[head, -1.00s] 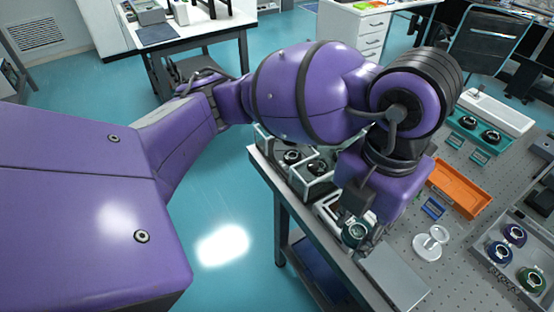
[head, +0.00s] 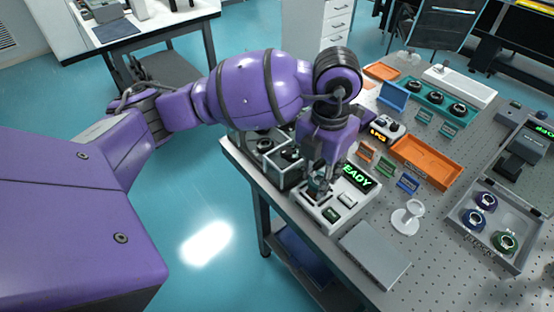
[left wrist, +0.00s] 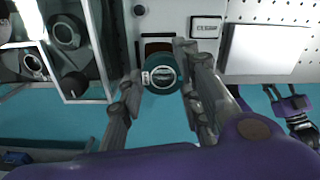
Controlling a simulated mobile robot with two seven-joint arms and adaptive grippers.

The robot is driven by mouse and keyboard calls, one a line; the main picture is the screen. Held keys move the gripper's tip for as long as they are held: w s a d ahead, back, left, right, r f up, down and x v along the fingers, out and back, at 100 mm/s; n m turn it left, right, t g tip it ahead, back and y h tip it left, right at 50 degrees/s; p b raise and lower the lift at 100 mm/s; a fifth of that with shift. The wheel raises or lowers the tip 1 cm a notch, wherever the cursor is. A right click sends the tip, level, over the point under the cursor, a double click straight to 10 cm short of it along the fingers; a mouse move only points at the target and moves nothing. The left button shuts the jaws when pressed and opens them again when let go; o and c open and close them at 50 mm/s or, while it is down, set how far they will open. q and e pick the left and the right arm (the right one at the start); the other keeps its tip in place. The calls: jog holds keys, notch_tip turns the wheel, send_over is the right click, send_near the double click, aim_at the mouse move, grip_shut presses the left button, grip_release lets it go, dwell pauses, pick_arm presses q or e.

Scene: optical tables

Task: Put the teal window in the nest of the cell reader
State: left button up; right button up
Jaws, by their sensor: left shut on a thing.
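My left gripper (head: 319,184) is shut on the teal window (left wrist: 161,76), a round teal piece with a pale ring in its middle. In the left wrist view the window sits between the two fingers (left wrist: 160,88). A gripper-like shape, probably my right gripper (left wrist: 290,104), shows at the right of the wrist view.
Clear-walled bins (head: 287,172) with dark round parts stand left of the reader. A flat grey box (head: 375,255) lies in front. A white stand (head: 406,218), an orange tray (head: 428,163), a teal rack (head: 440,106) and a grey case (head: 497,240) stand to the right.

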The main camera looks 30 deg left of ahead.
aim_at(318, 176)
pick_arm(q)
jog(key=f, duration=0.3)
jog(key=shift+w+a+f, duration=0.15)
jog(key=shift+w+f, duration=0.2)
jog(key=shift+s+f, duration=0.1)
jog(key=shift+f, duration=0.3)
jog(key=o, duration=1.2)
jog(key=shift+f, duration=0.15)
jog(key=shift+o, duration=0.2)
jog(key=shift+r, duration=0.4)
notch_tip(318, 176, up, 11)
jog(key=shift+r, duration=0.65)
pick_arm(e)
jog(key=shift+s, duration=0.25)
